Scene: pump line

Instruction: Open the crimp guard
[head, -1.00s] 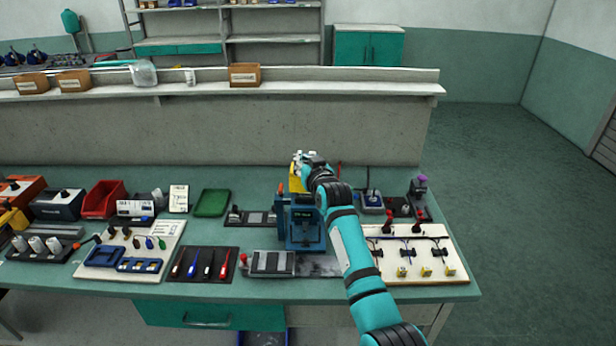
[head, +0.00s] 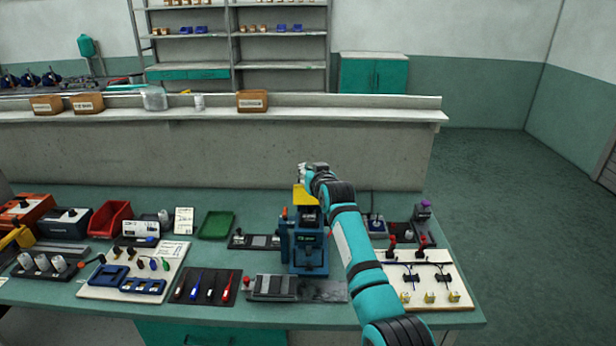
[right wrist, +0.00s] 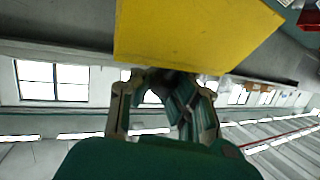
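The crimp guard is a yellow plate (head: 305,196) at the top of the blue crimp press (head: 307,247) in the head view. It stands up and leans above the press's dark opening. My right gripper (head: 303,172) is just above and behind the guard, partly hidden by its own wrist. In the right wrist view the guard (right wrist: 195,35) fills the top, close in front of the fingers (right wrist: 158,78). The fingers bend inward and their tips seem to meet, with nothing seen between them. Whether they touch the guard is unclear. My left gripper is out of view.
A tool mat (head: 207,286) and a grey fixture (head: 272,287) lie left of and before the press. A white board (head: 432,285) with cables and yellow connectors is right of my arm. A green tray (head: 216,225) stands to the left. A low wall (head: 230,150) runs behind.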

